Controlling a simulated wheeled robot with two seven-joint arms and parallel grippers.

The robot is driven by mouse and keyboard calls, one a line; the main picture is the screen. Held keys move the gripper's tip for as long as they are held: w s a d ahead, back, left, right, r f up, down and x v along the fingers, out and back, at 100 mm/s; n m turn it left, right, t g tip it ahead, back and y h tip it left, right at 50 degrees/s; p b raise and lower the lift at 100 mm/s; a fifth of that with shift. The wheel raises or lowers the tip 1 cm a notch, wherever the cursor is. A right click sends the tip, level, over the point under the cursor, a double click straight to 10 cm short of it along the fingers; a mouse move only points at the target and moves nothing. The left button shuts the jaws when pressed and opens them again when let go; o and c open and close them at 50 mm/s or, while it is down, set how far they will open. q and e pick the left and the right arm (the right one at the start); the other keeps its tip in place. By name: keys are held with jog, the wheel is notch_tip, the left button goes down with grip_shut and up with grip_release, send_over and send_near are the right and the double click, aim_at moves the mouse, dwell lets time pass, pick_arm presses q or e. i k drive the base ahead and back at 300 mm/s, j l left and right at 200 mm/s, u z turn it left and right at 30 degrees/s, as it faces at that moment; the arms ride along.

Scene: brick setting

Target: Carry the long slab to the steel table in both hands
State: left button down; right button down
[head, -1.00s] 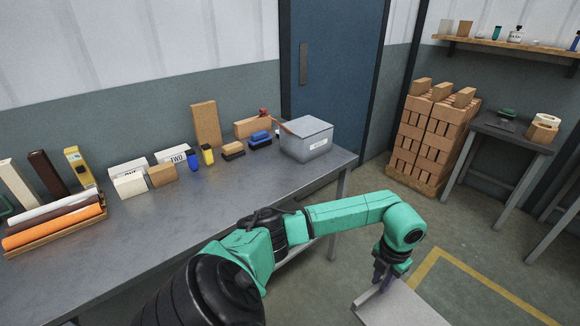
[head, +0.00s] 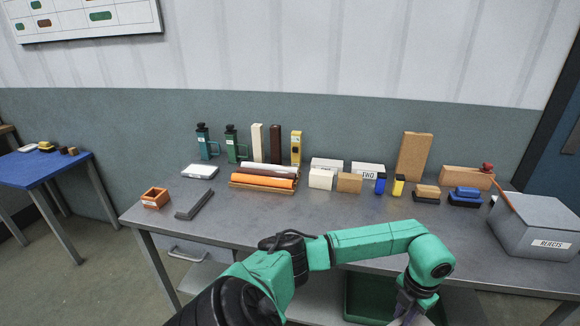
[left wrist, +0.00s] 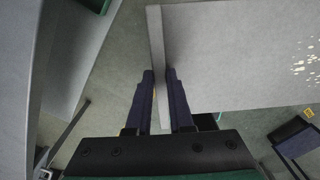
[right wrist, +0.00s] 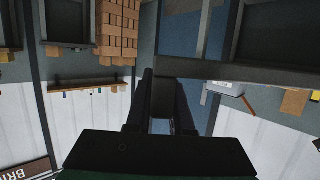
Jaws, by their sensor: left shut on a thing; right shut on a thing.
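The long slab (left wrist: 235,60) is pale grey with white specks at its right side in the left wrist view. My left gripper (left wrist: 160,75) is shut on its near end edge there, and the slab runs off to the right. In the head view my left gripper (head: 410,305) is low, in front of the table, and the slab is almost wholly below the frame. My right gripper (right wrist: 165,80) shows only in its own dark view; it is shut, though its grip on the slab is hard to make out. The steel table (head: 290,215) stands ahead.
The table carries an orange bin (head: 155,198), a dark angle piece (head: 195,204), rolls (head: 262,182), blocks and a grey rejects box (head: 537,226). Bare steel shows along its front middle. A green crate (head: 365,300) is underneath. A blue table (head: 25,168) stands at left.

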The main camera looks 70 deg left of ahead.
aim_at(331, 224)
jog(key=u, duration=1.5)
